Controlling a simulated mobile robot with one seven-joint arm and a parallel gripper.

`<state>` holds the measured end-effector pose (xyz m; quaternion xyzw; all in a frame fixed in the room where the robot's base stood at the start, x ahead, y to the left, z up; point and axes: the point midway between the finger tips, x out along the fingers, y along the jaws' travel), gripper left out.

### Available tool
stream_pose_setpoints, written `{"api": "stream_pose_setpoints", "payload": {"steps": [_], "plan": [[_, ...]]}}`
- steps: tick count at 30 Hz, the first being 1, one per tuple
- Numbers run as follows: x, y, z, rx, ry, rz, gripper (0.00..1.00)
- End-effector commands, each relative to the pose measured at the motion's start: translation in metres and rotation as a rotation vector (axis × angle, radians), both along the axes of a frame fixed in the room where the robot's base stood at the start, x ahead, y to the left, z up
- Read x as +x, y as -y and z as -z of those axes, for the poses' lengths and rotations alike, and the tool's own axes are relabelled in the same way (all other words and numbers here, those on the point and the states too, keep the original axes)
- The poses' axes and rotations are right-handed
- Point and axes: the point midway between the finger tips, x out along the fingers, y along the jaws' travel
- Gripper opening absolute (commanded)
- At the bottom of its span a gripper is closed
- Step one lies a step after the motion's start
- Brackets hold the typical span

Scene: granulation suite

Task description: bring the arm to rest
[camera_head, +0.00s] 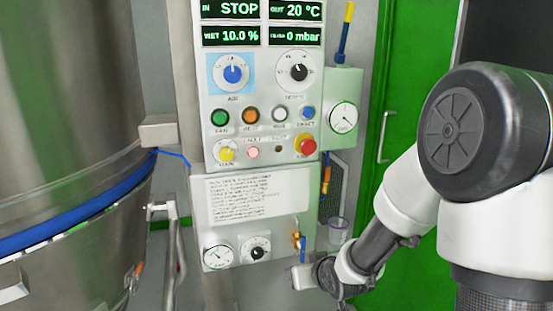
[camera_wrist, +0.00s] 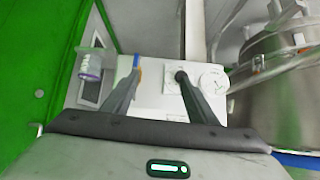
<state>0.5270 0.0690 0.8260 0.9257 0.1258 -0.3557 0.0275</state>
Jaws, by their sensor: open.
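My gripper (camera_head: 306,276) is at the lower right of the control panel (camera_head: 250,110), at the end of my bent arm, in the head view. In the wrist view its two dark fingers stand apart with nothing between them, so my gripper (camera_wrist: 160,76) is open and empty. Beyond the fingers is the white lower panel (camera_wrist: 155,100) with dials. A small brass valve with a blue part (camera_head: 300,240) is just above the gripper in the head view. In the wrist view the valve (camera_wrist: 137,64) is by the left fingertip; I cannot tell whether they touch.
A clear jar (camera_head: 339,230) sits right of the lower panel, close to my forearm; the wrist view shows this jar (camera_wrist: 91,66) too. A large steel vessel (camera_head: 65,120) fills the left. A green door (camera_head: 405,60) stands behind my arm. A red stop button (camera_head: 306,146) is above.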

Motion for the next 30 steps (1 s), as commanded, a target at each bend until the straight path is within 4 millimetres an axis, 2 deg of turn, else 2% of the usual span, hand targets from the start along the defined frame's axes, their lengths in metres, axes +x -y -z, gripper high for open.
{"api": "stream_pose_setpoints", "payload": {"steps": [1,6,9,12,18,26,27,30], "plan": [[-0.006,0.011,-0.025,-0.050,-0.006,0.018,0.53],[-0.052,0.048,-0.087,-0.159,-0.091,0.110,0.53],[-0.090,0.063,-0.119,-0.181,-0.142,0.166,0.53],[-0.128,0.070,-0.144,-0.180,-0.190,0.206,0.53],[-0.190,0.074,-0.170,-0.144,-0.263,0.243,0.53],[-0.257,0.069,-0.187,-0.080,-0.335,0.245,0.53],[-0.259,0.069,-0.203,-0.080,-0.344,0.245,0.53],[-0.258,0.069,-0.225,-0.082,-0.345,0.246,0.53]]}}
